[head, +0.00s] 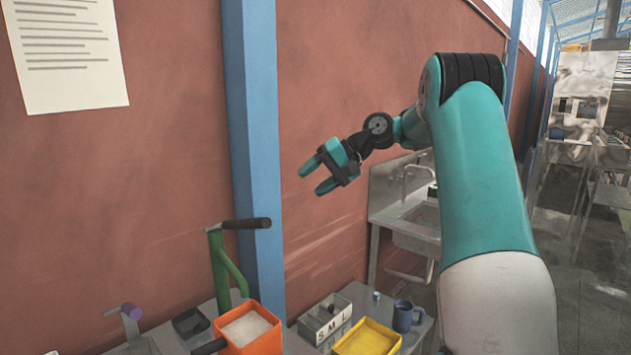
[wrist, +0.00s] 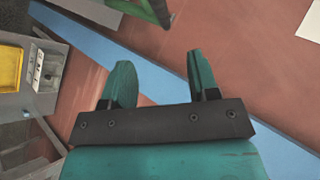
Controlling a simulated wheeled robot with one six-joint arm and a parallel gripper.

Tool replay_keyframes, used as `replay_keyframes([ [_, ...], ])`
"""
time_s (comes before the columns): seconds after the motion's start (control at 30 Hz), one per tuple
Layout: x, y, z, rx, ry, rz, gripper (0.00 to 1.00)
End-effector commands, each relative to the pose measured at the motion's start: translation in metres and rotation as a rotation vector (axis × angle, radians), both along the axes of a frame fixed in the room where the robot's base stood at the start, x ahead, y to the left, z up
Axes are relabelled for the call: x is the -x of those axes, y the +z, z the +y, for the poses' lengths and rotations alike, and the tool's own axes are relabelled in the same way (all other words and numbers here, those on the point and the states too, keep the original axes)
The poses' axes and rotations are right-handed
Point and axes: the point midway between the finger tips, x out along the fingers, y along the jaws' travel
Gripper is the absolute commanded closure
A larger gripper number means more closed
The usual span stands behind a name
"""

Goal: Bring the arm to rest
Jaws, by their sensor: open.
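My gripper (head: 313,181) is raised in the air in front of the red wall, to the right of the blue post. Its two teal fingers are spread apart with nothing between them. My arm reaches up from the lower right and bends over toward the wall. In the wrist view my gripper (wrist: 160,75) also shows two separate fingers. The wall and the blue post lie beyond them.
Below stand an orange bin (head: 262,340) of white powder, a green lever press (head: 219,270), a grey box marked S M L (head: 323,325), a yellow tray (head: 367,338) and a blue mug (head: 404,316). A sink (head: 412,232) is behind. The blue post (head: 252,130) stands left of my gripper.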

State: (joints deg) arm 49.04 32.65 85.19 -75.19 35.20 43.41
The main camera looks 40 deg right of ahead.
Motion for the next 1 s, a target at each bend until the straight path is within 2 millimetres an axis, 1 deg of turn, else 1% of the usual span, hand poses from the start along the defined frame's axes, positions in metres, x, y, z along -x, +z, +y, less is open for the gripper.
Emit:
replay_keyframes([
  [0.43,-0.001,-0.001,0.002,0.001,0.002,-0.001,0.45],
  [0.47,-0.001,-0.001,0.004,0.004,0.006,0.000,0.45],
  [0.53,-0.003,-0.003,0.020,0.018,0.032,0.000,0.45],
  [0.57,-0.004,-0.005,0.031,0.026,0.049,0.002,0.45],
  [0.67,-0.003,-0.015,0.088,0.082,0.143,0.007,0.45],
  [0.7,0.002,-0.020,0.118,0.112,0.194,0.009,0.45],
  [0.77,0.015,-0.031,0.164,0.163,0.280,0.012,0.45],
  [0.8,0.028,-0.039,0.193,0.199,0.338,0.012,0.45],
  [0.87,0.052,-0.052,0.233,0.253,0.429,0.011,0.45],
  [0.9,0.071,-0.062,0.257,0.292,0.491,0.010,0.45],
  [0.97,0.104,-0.079,0.289,0.348,0.588,0.006,0.45],
  [1.0,0.127,-0.091,0.306,0.386,0.652,0.003,0.45],
])
